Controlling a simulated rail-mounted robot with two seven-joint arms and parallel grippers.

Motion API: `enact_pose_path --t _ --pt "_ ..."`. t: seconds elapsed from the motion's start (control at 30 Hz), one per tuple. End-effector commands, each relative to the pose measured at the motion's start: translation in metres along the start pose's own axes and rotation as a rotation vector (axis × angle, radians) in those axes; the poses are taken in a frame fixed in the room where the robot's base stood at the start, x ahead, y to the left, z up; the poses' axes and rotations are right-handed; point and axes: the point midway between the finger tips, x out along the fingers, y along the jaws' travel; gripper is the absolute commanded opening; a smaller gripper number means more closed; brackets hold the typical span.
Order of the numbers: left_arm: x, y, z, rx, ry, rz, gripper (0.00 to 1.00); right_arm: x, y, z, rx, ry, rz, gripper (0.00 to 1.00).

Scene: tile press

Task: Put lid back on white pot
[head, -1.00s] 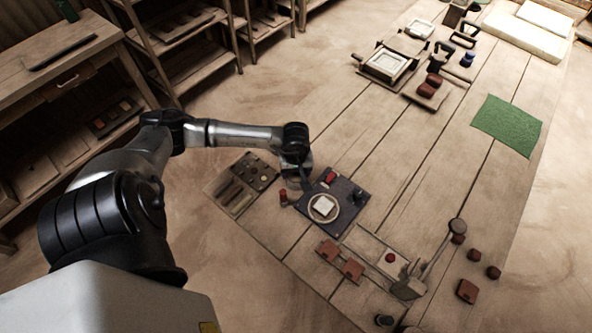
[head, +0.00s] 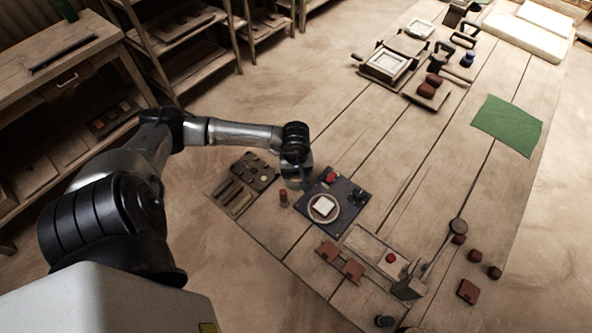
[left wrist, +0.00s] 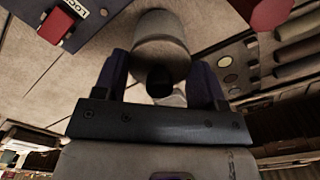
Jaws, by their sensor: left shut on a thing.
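In the left wrist view, my left gripper (left wrist: 160,82) is shut on a pale grey, rounded piece with a dark knob (left wrist: 160,80). A pale cylinder (left wrist: 158,35) shows between and beyond the fingers. I cannot tell whether this is the white pot, its lid, or the two together, nor whether they touch. A small white patch shows behind the knob. In the head view, my left gripper is mostly hidden behind its own wrist, just left of the dark plate (head: 347,190). The white pot cannot be made out there. My right gripper is not in view.
A red jar (head: 283,196) stands close to my left gripper. A palette board (head: 243,183) lies to its left. The dark plate carries a red block (head: 330,177) and a white tile (head: 323,206). Brown blocks (head: 340,261) lie in front. The table's middle is clear.

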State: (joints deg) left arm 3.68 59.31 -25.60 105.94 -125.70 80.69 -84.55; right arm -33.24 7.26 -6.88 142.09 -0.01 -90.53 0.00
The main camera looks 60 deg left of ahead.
Motion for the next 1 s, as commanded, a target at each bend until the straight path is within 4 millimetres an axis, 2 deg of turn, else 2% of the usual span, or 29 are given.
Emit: enact_pose_path --t 0.13,0.17,0.47,0.6,0.7,1.0 --pt "0.0000 0.0000 0.0001 0.000 0.000 0.000 0.42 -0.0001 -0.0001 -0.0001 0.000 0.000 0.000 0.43" --pt "0.0001 0.0000 0.0002 0.000 0.000 0.000 0.66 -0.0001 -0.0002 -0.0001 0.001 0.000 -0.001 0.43" --pt "0.0002 -0.0001 0.0002 0.000 -0.001 0.000 0.94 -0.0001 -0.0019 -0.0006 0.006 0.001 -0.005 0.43" --pt "0.0003 -0.0001 0.0003 0.000 -0.001 0.000 0.94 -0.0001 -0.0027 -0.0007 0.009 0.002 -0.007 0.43" --pt "0.0003 -0.0002 0.0003 0.000 -0.001 0.000 1.00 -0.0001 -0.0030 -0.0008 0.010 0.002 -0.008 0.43" --pt "-0.0015 -0.0001 0.0002 0.000 0.000 0.000 1.00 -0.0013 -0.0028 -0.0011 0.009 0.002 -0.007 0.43"
